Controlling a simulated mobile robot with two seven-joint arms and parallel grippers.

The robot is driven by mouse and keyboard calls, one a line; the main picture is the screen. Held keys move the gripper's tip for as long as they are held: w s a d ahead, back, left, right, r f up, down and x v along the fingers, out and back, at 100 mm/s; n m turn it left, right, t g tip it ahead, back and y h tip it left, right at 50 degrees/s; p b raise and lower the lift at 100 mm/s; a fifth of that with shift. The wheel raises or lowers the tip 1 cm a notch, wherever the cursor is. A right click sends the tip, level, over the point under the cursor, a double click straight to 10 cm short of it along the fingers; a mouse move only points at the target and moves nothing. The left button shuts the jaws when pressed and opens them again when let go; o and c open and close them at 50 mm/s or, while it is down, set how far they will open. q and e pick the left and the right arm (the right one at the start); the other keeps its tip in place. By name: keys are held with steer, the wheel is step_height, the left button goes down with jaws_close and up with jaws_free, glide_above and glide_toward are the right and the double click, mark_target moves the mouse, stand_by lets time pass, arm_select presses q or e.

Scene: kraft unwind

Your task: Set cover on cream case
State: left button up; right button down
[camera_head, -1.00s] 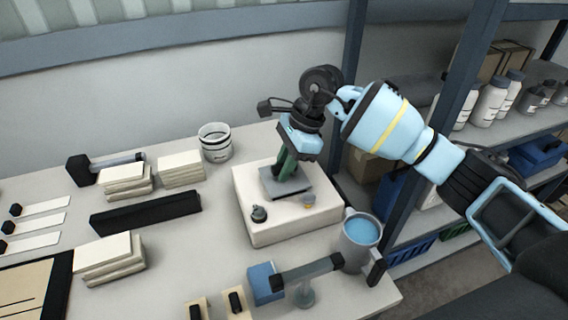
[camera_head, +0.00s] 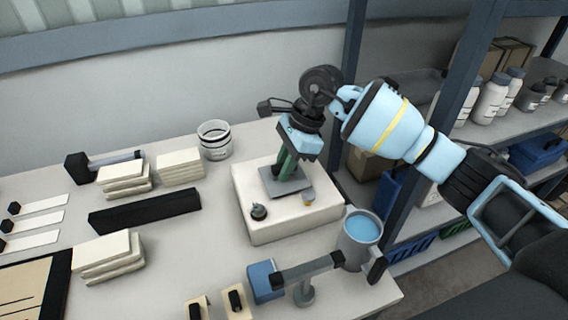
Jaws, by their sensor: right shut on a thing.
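The cream case (camera_head: 280,225) is a low box near the right end of the table. A grey flat cover (camera_head: 291,187) lies level at the top of the case, toward its back; I cannot tell whether it rests fully on it. My right gripper (camera_head: 287,166) points down over the case and is shut on the cover, its fingers at the cover's middle. My left gripper is not in view.
A grey mug with blue inside (camera_head: 361,228) stands right of the case. A dark-handled tool (camera_head: 307,270) and blue block (camera_head: 265,281) lie in front. A shelf post (camera_head: 428,140) stands close to my right arm.

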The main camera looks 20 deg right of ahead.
steer(key=shift+f, duration=0.25)
stand_by(0.8)
steer(key=c, duration=1.3)
jaws_free()
steer(key=shift+o, duration=0.2)
steer(key=b+v, duration=0.1)
steer(key=v, duration=0.6)
steer(key=shift+d+r, duration=0.1)
steer(key=shift+r, duration=0.3)
